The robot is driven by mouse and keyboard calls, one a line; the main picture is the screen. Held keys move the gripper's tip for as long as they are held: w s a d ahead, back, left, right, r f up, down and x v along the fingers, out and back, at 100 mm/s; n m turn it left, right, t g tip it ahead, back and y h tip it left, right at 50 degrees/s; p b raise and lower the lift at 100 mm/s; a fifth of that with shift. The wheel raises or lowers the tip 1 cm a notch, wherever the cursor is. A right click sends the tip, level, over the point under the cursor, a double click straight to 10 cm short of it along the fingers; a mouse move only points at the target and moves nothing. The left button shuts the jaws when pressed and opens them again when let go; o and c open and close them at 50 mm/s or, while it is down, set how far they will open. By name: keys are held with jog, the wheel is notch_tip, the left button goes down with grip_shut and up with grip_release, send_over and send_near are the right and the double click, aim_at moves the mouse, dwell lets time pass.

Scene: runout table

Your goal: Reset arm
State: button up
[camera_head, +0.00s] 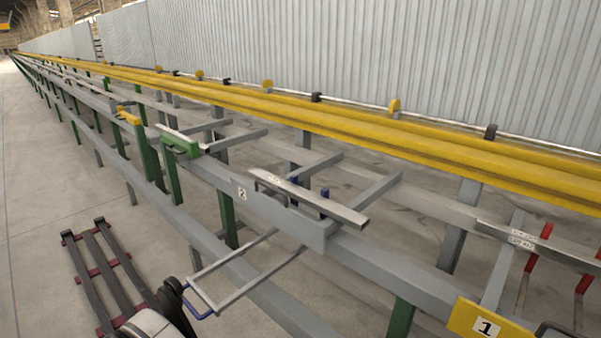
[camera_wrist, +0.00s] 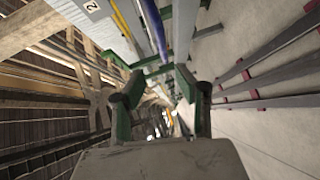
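My gripper (camera_wrist: 160,88) shows in the wrist view, at the bottom middle. Its two dark fingers with green pads stand well apart, with nothing between them. It is open and empty. In the head view, a white and black rounded part at the bottom left edge seems to be mine, but the fingers cannot be made out there. The wrist view looks along the runout table, with a blue bar and a plate marked 2 (camera_wrist: 91,6) near the top.
The grey runout table (camera_head: 380,265) runs diagonally, with a yellow rail (camera_head: 330,118) behind it. A blue-handled frame (camera_head: 198,301) juts out toward the front. A dark red pallet-like rack (camera_head: 102,272) lies on the floor at left. Open floor (camera_head: 30,220) lies further left.

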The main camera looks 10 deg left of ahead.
jog(key=w+d+r+m+g+h, duration=0.1)
jog(key=w+d+r+m+h, duration=0.1)
jog(key=w+d+r, duration=0.55)
jog(key=w+d+r+m+g+h, duration=0.1)
jog(key=w+d+r+m+g, duration=0.15)
jog(key=d+r, duration=0.9)
jog(key=w+d+r+m+g+h, duration=0.15)
jog(key=w+d+r+m, duration=0.25)
jog(key=d+r, duration=0.75)
jog(key=s+d+r+m+g, duration=0.25)
jog(key=s+d, duration=0.25)
jog(key=d, duration=0.6)
jog(key=s+d+r+m+g, duration=0.1)
jog(key=s+d+r+m, duration=0.15)
jog(key=s+d, duration=0.6)
jog(key=s+d+m+y, duration=0.2)
jog(key=s+d+m, duration=0.3)
jog(key=s+d, duration=0.85)
notch_tip(320, 180, up, 18)
jog(key=s+a+p, duration=0.1)
jog(key=p, duration=1.7)
jog(key=shift+s+a, duration=0.15)
jog(key=shift+a, duration=0.05)
